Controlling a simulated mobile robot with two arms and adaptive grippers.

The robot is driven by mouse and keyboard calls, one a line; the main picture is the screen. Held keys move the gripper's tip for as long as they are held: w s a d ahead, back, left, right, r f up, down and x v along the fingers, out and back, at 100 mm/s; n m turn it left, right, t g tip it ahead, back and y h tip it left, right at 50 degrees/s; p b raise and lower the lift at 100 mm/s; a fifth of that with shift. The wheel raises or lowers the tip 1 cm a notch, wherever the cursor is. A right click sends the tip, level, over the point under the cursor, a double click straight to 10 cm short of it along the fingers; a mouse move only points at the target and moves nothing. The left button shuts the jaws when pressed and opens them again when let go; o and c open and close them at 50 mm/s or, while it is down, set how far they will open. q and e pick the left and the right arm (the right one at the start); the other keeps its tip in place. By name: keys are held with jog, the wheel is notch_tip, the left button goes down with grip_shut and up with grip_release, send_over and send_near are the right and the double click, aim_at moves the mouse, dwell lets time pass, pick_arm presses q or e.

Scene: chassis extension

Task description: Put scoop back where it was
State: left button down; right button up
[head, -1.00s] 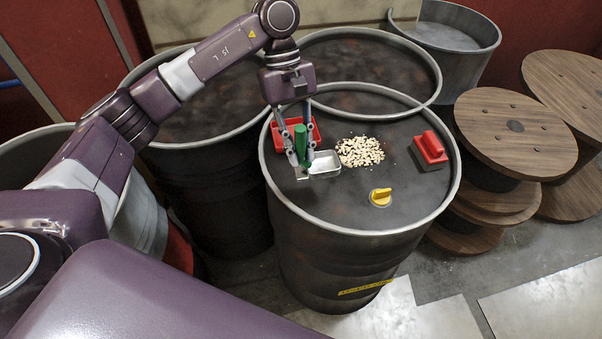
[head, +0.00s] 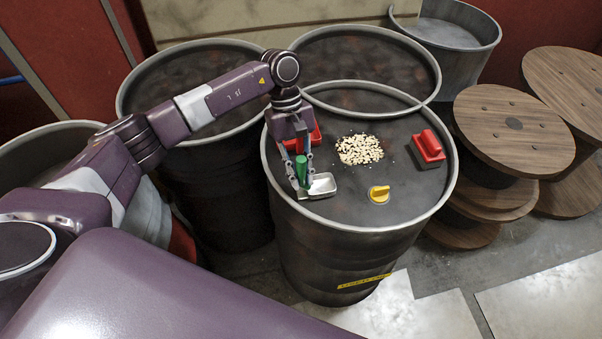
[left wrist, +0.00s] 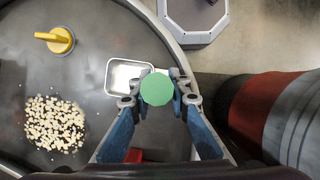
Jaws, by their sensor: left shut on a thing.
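The scoop has a green handle (head: 301,172) standing upright and a small metal pan (head: 321,186) at its lower end. My left gripper (head: 302,180) is shut on the handle, above the near-left part of the black barrel top (head: 345,208). In the left wrist view the round green handle end (left wrist: 157,89) sits between the fingertips, with the pan (left wrist: 124,74) partly showing beside it. I cannot tell whether the pan touches the barrel top. My right gripper is in neither view.
A pile of pale pieces (head: 360,150), a yellow knob (head: 379,194) and a red-handled brush-like block (head: 429,148) are on the barrel top. A red tray (head: 316,134) is partly hidden behind my gripper. Other barrels stand behind; wooden spools (head: 514,130) stand right.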

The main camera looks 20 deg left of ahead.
pick_arm(q)
jog(key=shift+f, duration=0.2)
jog(key=c, duration=1.8)
grip_release()
jog(key=shift+r, duration=0.1)
jog(key=shift+r, duration=0.15)
jog(key=b+v, duration=0.4)
jog(key=v, duration=0.8)
jog(key=shift+s, duration=0.1)
